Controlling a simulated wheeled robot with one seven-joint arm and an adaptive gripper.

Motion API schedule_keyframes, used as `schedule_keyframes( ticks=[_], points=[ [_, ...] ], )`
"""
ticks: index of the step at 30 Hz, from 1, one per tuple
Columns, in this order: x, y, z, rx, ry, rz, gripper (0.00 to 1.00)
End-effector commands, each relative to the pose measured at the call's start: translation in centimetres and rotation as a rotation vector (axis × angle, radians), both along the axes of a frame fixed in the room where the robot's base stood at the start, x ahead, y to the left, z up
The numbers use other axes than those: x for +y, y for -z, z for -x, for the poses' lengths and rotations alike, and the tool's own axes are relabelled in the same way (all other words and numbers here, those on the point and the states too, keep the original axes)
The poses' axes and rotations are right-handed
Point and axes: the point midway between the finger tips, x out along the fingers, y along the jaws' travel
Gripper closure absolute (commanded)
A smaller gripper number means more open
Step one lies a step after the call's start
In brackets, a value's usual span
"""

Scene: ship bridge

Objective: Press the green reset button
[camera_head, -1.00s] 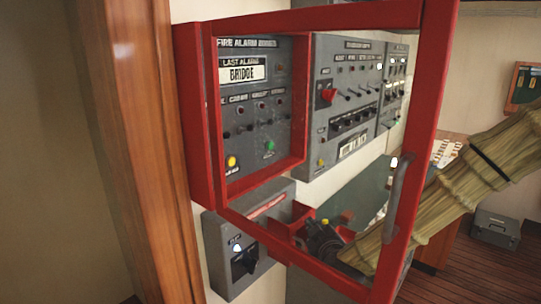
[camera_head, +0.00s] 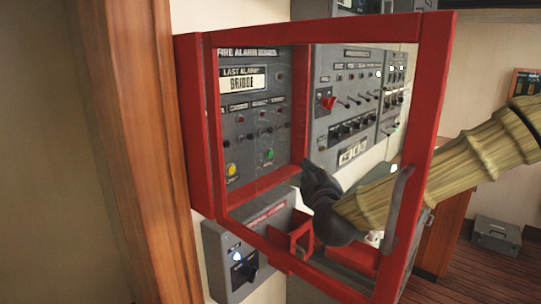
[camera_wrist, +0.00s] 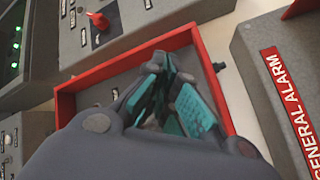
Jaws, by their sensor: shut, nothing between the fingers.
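The green button (camera_head: 270,154) is on the lower right of the grey fire alarm panel (camera_head: 255,103), inside a red-framed box (camera_head: 190,120). My gripper (camera_head: 309,173) is at the lower right corner of that box, to the right of and a little below the button in the head view. Its dark fingers are shut and empty. In the wrist view my fingertips (camera_wrist: 160,62) reach over the red box edge (camera_wrist: 190,38) towards the grey panel. I cannot make out the green button there; the gripper hides part of the panel.
The box's red-framed door (camera_head: 428,95) stands open, with a grey handle (camera_head: 398,205); my arm passes behind it. A yellow button (camera_head: 232,170) is left of the green one. A switch panel (camera_head: 355,95) is at right; a general alarm box (camera_head: 245,225) is below.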

Motion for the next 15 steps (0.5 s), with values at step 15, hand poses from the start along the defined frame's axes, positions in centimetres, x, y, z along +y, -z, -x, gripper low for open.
schedule_keyframes(
  ticks=[15],
  points=[
    [3.9,0.0,-2.8,0.001,-0.001,0.000,1.00]
  ],
)
